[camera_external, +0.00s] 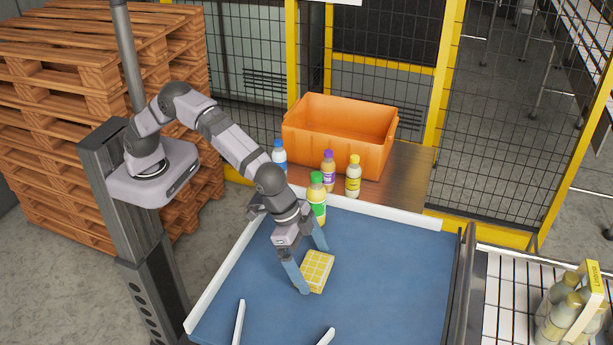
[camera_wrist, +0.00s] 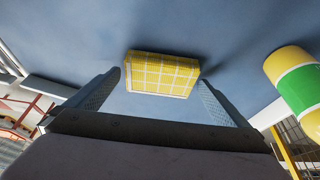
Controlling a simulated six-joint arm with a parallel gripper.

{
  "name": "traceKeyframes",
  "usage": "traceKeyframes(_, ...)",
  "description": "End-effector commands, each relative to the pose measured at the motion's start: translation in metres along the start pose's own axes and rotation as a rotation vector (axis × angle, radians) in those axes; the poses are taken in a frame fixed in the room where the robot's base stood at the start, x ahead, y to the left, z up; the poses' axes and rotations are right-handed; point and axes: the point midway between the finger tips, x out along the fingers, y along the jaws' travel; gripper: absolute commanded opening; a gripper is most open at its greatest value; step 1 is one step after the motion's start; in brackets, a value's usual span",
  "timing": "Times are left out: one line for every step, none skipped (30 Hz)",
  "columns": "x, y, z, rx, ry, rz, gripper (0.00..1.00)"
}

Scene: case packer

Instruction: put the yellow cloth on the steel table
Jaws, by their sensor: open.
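The yellow cloth (camera_external: 317,271) is a folded, checked pad lying on the blue conveyor surface. It also shows in the wrist view (camera_wrist: 164,74), ahead of and between my two fingers. My gripper (camera_external: 313,270) is open, pointing down at the cloth, with one blue finger on either side of it. In the wrist view my gripper (camera_wrist: 160,85) has clear gaps between its fingers and the cloth; whether either finger touches it is hard to tell. The steel table (camera_external: 408,190) stands behind the conveyor, its brownish reflective top partly covered.
An orange crate (camera_external: 340,138) takes up much of the steel table. A white rail (camera_external: 385,216) edges the blue belt (camera_external: 390,270). The table's right end is clear.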

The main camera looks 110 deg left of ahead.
Motion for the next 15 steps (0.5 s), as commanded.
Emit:
traceKeyframes(-0.002, 0.0, -0.001, 0.0, 0.0, 0.0, 1.0)
traceKeyframes(-0.003, 0.0, -0.001, 0.0, 0.0, 0.0, 1.0)
traceKeyframes(-0.005, 0.0, -0.002, 0.0, 0.001, 0.0, 1.0)
traceKeyframes(-0.005, 0.0, -0.002, 0.0, 0.002, 0.001, 1.0)
traceKeyframes(-0.007, 0.0, -0.002, 0.0, 0.003, 0.001, 1.0)
traceKeyframes(-0.011, 0.0, -0.002, 0.0, 0.004, 0.001, 1.0)
traceKeyframes(-0.014, 0.0, -0.002, -0.001, 0.003, 0.001, 1.0)
traceKeyframes(-0.017, 0.001, -0.002, -0.001, 0.004, 0.001, 1.0)
traceKeyframes(-0.023, 0.001, -0.002, -0.001, 0.005, 0.002, 1.0)
traceKeyframes(-0.027, 0.0, -0.001, -0.001, 0.004, 0.001, 1.0)
traceKeyframes(-0.032, 0.0, -0.002, -0.001, 0.006, 0.002, 1.0)
traceKeyframes(-0.039, 0.0, -0.001, 0.0, 0.005, 0.002, 1.0)
traceKeyframes(-0.045, 0.001, -0.002, 0.0, 0.007, 0.002, 1.0)
traceKeyframes(-0.05, 0.001, -0.002, 0.0, 0.006, 0.001, 1.0)
traceKeyframes(-0.058, 0.001, -0.002, 0.0, 0.007, 0.002, 1.0)
